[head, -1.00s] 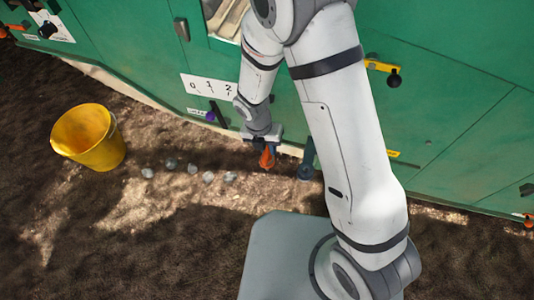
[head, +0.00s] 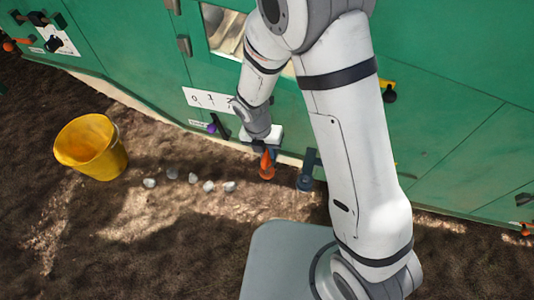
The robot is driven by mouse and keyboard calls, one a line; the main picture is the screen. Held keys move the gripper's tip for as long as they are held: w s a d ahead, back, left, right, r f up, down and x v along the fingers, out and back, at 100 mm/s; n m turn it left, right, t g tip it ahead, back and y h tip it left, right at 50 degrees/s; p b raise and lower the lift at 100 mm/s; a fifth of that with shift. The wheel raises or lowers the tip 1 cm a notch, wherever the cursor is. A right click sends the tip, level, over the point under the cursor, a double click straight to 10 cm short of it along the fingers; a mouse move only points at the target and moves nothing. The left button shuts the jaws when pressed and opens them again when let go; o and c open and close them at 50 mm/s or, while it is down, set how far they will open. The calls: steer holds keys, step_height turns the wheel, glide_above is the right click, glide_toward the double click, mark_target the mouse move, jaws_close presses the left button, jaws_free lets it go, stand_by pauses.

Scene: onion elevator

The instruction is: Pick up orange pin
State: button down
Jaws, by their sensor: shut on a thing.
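The orange pin (head: 266,166) is upright just below the end of my arm, in front of the green machine. My gripper (head: 265,150) is at its top and shut on it. The fingers are small and partly hidden by the wrist. I cannot tell whether the pin's lower end touches the ground.
The green machine (head: 450,150) fills the back, with a 0-1-2 label (head: 205,99) and a purple-tipped lever (head: 213,129). A blue-grey post (head: 307,172) stands right of the pin. A yellow bucket (head: 92,148) and several grey stones (head: 209,187) lie left on bare soil.

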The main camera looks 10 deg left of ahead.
steer(key=r+p, duration=0.1)
steer(key=r, duration=0.1)
steer(key=r+p, duration=0.1)
steer(key=r, duration=0.4)
steer(key=shift+s+r+p, duration=0.25)
steer(key=shift+r+p, duration=0.05)
steer(key=shift+p, duration=0.1)
steer(key=s+a+p, duration=0.1)
steer(key=s+p, duration=0.2)
steer(key=s, duration=1.4)
steer(key=shift+s+a+f, duration=0.15)
steer(key=shift+s+f, duration=0.1)
